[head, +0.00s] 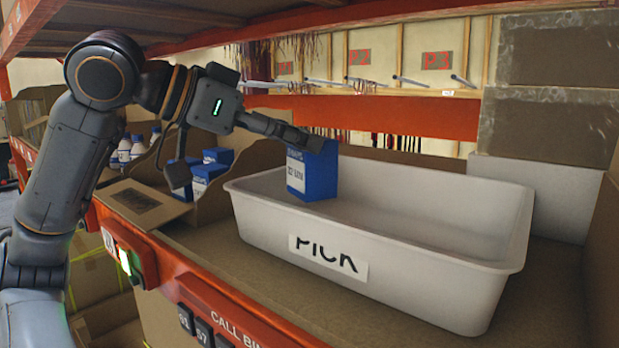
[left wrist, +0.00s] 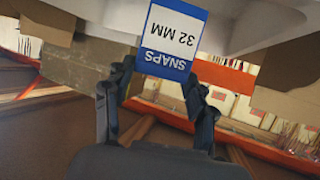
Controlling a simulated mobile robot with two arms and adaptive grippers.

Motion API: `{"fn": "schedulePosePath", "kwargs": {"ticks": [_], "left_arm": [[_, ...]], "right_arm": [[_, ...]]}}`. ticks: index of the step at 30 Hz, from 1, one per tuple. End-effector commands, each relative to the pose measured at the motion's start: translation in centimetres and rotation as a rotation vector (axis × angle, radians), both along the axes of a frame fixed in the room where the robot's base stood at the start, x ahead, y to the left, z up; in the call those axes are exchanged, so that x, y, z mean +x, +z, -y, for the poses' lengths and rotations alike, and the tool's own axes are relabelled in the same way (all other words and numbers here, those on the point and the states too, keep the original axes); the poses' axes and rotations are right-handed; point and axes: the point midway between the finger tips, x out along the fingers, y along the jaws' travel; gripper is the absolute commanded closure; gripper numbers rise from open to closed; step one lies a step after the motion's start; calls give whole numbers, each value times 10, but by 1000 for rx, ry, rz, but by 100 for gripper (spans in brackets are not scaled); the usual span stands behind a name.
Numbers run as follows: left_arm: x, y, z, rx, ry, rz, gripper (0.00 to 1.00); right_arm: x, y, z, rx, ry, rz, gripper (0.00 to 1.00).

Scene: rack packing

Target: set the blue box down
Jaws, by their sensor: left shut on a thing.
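The blue box (head: 313,172) has a white label and is held above the left part of the white PICK bin (head: 420,243) in the head view. My left gripper (head: 312,142) is shut on the top of the box. In the left wrist view, the box (left wrist: 172,40) sits between the two fingers of my left gripper (left wrist: 157,80), and its label reads SNAPS 32 MM upside down. The box's lower edge overlaps the bin's interior in the picture; I cannot tell whether it touches the bin. My right gripper is not in view.
A cardboard bin (head: 160,205) with several blue boxes (head: 207,172) stands left of the white bin. An orange shelf edge (head: 190,275) runs along the front. The rest of the white bin looks empty.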

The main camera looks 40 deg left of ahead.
Motion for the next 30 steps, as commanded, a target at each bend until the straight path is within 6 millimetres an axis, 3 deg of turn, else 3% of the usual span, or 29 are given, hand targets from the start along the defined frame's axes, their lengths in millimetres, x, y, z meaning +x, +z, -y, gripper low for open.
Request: {"fn": "schedulePosePath", "kwargs": {"ticks": [3, 8, 12, 18, 30], "left_arm": [[15, -20, -2, -4, -3, 0, 81], [24, -30, -4, 0, 1, 2, 81], [34, -43, -6, -3, -1, 0, 81], [33, -69, -5, -1, -1, 3, 81], [33, -75, -6, 0, 2, 3, 81]], "right_arm": [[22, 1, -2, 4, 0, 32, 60], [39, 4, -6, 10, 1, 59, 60], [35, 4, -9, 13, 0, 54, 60], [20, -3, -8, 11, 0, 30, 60], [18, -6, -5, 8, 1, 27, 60]]}}
